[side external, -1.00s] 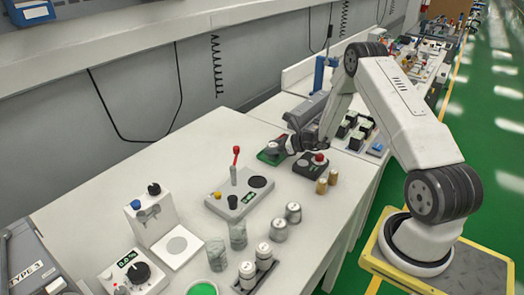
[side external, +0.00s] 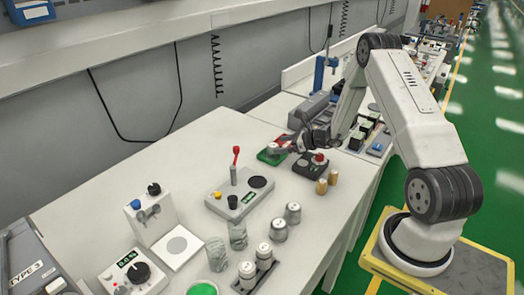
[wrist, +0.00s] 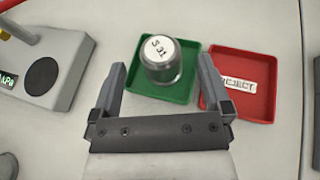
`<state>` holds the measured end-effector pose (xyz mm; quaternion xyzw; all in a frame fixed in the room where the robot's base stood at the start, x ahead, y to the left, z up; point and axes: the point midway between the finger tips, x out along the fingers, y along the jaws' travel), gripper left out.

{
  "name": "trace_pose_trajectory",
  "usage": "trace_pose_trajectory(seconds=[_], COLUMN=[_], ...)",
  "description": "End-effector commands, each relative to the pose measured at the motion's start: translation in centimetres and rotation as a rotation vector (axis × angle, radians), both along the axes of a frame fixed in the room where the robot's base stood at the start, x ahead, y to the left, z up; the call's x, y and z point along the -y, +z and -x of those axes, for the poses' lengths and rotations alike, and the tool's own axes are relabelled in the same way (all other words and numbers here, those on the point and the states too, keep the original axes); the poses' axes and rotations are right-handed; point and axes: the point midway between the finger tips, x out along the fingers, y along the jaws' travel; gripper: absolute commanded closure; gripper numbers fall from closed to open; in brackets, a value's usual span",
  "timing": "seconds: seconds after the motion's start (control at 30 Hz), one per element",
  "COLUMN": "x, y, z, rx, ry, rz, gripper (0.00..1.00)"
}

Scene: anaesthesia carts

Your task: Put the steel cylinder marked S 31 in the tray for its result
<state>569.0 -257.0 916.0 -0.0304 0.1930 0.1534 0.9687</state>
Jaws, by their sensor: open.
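The steel cylinder marked S 31 (wrist: 158,48) stands in the green tray (wrist: 181,94) in the wrist view, its marked top facing the camera. My gripper (wrist: 162,76) is open, its two fingers apart, with the cylinder showing between and beyond the fingertips. I see no finger touching it. The red tray (wrist: 246,63) lies to the right of the green one, with a white label partly covered by my right finger; "JECT" can be read.
A grey tester (side external: 240,199) with a red-knobbed lever stands left of the trays. A dark box with a red button (side external: 318,159) and two brass cylinders (side external: 326,182) stand to the right.

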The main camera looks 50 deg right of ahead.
Motion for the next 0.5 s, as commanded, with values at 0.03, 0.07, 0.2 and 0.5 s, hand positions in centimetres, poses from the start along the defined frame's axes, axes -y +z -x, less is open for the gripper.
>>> trace_pose_trajectory(seconds=[0.03,0.07,0.2,0.5], x=[0.4,0.5,1.2,2.1], y=[0.4,0.6,1.5,2.8], z=[0.8,1.3,3.3,6.4], rx=[0.001,0.0,0.001,0.001], ry=[-0.004,-0.003,-0.004,-0.002], rz=[0.0,0.0,0.0,0.0], gripper=[0.01,0.01,0.01,0.01])
